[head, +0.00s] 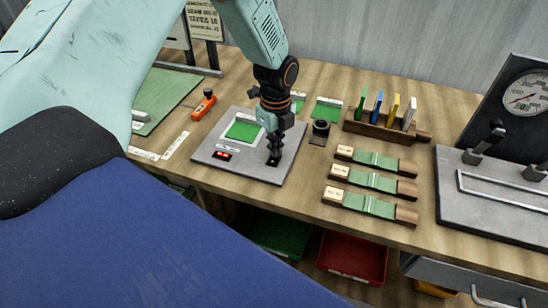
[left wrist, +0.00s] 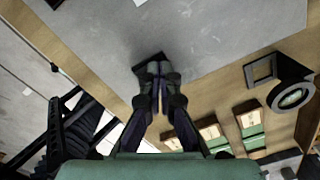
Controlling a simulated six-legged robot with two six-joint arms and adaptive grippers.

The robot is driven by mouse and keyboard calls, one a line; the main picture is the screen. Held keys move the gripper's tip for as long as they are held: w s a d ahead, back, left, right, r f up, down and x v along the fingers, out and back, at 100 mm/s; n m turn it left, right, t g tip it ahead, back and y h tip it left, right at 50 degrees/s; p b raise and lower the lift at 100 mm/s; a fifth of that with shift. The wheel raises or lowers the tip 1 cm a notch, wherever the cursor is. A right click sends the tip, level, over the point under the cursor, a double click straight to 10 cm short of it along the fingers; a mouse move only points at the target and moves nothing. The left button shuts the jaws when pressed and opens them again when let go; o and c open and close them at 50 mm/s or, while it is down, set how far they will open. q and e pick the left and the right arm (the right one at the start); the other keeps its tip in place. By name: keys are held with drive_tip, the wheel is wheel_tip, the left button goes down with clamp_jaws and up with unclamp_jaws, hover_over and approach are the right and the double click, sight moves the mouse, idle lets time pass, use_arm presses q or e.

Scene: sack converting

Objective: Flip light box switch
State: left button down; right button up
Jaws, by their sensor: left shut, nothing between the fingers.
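The light box (head: 247,165) is a flat grey panel on the bench, with a lit green window (head: 243,130) and a small red display (head: 222,155). My left gripper (head: 274,156) points down at the box's right front corner. Its fingers are shut with nothing between them. The fingertips are over a small dark switch plate (head: 272,162) and hide most of it, so I cannot tell the switch's position or whether they touch it. The left wrist view shows the closed fingertips (left wrist: 160,70) over the dark plate (left wrist: 147,60) on the grey panel (left wrist: 200,30). My right gripper is out of view.
A black loupe (head: 320,130) stands right of the box. Several wooden-ended green pieces (head: 375,182) and a wooden rack (head: 385,128) lie farther right. An orange tool (head: 204,104) and green mat (head: 165,97) are left. A gauge panel (head: 526,93) stands far right.

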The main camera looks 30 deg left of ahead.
use_arm(q)
drive_tip(key=shift+f, duration=0.25)
drive_tip(key=shift+r, duration=0.1)
drive_tip(key=shift+r+p, duration=0.85)
drive_tip(key=shift+r, duration=0.15)
drive_tip(key=shift+r+p, duration=2.15)
drive_tip(key=shift+r, duration=0.35)
drive_tip(key=shift+f, duration=0.1)
